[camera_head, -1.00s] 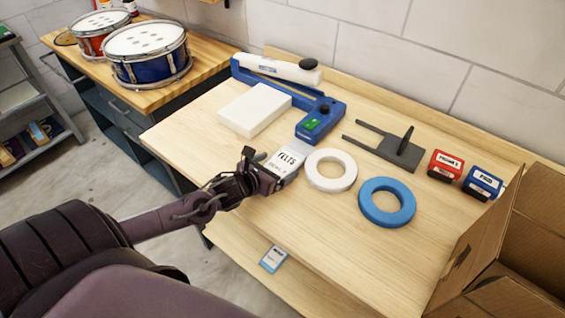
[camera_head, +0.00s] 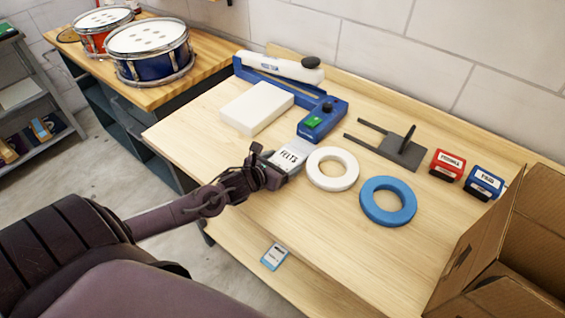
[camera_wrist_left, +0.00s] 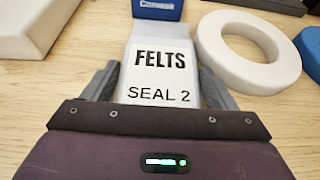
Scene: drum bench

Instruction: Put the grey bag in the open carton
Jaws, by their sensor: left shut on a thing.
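The grey bag (camera_head: 289,156), labelled FELTS, lies on the light wooden bench. It also shows in the left wrist view (camera_wrist_left: 160,95), where its label reads FELTS and SEAL 2. My left gripper (camera_head: 272,166) is shut on its near end, with one finger on each side of the bag in the left wrist view (camera_wrist_left: 157,92). The open carton (camera_head: 485,245) stands at the right front of the bench, its flaps up and its right part cut off by the picture edge. My right gripper is not in view.
A white ring (camera_head: 332,168) lies just right of the bag and a blue ring (camera_head: 370,213) lies between it and the carton. A blue sealer (camera_head: 321,119), white block (camera_head: 257,107), grey forked tool (camera_head: 392,151), red stamp (camera_head: 447,164) and blue stamp (camera_head: 484,182) lie behind.

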